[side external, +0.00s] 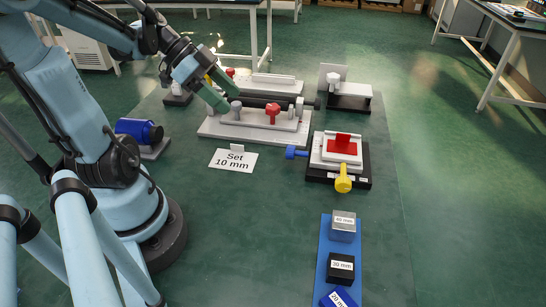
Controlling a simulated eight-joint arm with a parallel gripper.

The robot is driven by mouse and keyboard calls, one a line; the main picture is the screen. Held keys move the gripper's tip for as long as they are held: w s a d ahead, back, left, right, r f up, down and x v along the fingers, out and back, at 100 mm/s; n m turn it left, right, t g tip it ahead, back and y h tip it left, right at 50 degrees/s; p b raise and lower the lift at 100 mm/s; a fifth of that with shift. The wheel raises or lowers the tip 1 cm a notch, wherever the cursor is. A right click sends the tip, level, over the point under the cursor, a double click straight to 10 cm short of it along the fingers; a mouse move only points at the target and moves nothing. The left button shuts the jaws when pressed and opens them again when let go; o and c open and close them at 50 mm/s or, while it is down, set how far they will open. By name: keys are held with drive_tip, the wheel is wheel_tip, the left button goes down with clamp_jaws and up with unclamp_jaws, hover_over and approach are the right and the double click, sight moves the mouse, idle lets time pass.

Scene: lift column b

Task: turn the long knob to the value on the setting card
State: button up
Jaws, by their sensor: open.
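The setting card (233,160) is white, stands on the mat and reads "Set 10 mm". Behind it is a long pale rail fixture (255,133) with a grey knob (236,110) at left and a red knob (272,112) at right. To its right is a stage block (325,160) with a red top piece, a blue knob (296,152) on its left and a yellow knob (343,182) at its front. I cannot tell which one is the long knob. My gripper (230,101) is open, its green fingers close to the grey knob; contact is unclear.
A blue strip (324,262) at the front right bears labelled blocks, 40 mm, 30 mm and 20 mm. A blue cylinder (139,131) sits near my base. A black and grey fixture (349,101) stands at the back right. The mat's front middle is clear.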

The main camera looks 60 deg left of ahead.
drive_tip(key=w+d+f+g+y, duration=0.1)
drive_tip(key=w+d+g+y, duration=0.1)
drive_tip(key=w+d+g, duration=0.3)
drive_tip(key=g+y, duration=0.2)
drive_tip(key=y, duration=0.2)
approach(293, 147)
drive_tip(key=f, duration=1)
drive_tip(key=shift+s+d, duration=0.1)
drive_tip(key=shift+s, duration=0.25)
drive_tip(key=c, duration=1)
drive_tip(key=shift+c, duration=0.2)
drive_tip(key=shift+r+t, duration=0.1)
drive_tip(key=shift+t, duration=0.2)
